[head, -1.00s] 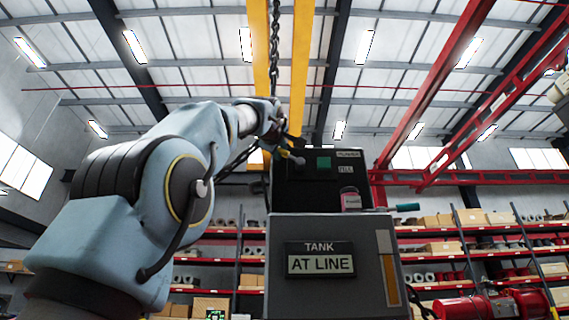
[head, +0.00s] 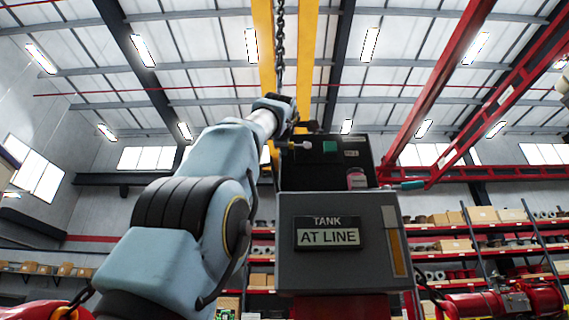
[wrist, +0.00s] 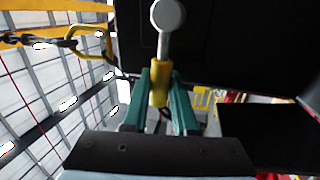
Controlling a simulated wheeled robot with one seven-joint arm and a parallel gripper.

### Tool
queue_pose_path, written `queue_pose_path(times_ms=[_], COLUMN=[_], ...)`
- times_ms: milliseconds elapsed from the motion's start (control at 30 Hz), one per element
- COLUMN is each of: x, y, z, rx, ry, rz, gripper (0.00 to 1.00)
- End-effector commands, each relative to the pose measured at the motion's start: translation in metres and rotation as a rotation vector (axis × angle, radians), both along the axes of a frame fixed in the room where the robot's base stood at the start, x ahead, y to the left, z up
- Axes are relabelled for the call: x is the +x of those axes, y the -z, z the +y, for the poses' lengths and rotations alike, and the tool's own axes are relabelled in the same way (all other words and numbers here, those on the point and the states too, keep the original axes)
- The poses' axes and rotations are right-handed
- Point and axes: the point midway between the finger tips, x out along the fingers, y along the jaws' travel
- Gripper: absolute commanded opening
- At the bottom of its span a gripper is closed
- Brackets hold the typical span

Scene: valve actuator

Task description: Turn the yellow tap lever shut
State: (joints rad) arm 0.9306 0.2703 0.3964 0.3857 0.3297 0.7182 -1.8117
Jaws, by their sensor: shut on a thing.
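The tap lever has a grey stem with a round grey pivot end (wrist: 167,14) and a yellow grip (wrist: 159,85), which hangs below it in the wrist view. The teal fingers of my gripper (wrist: 161,98) are closed around the yellow grip. In the head view the lever shows small as a yellow piece (head: 292,146) with a pale round end at its right, in front of the dark panel (head: 350,147). My gripper's fingers are too small to make out there. A grey tank box (head: 340,270) below carries a sign reading "TANK AT LINE" (head: 325,234).
A green square (head: 330,146) shows on the panel. A chain (head: 280,50) hangs behind the panel. Shelves (head: 480,235) and red machinery (head: 500,303) stand at the right.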

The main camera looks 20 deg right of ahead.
Motion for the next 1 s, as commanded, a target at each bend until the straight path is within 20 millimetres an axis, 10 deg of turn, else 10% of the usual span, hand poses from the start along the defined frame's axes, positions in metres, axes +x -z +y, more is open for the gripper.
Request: queue_pose_path(times_ms=[300, 333, 600, 1000], x=[0.000, 0.000, 0.000, -0.013], y=[0.000, 0.000, 0.000, 0.007], z=[0.000, 0.000, 0.000, 0.004], rx=[0.000, 0.000, 0.000, -0.002], ry=[-0.002, -0.002, -0.001, 0.003], rz=[0.002, 0.002, 0.001, 0.000], gripper=[0.00, 0.29, 0.56, 0.56])
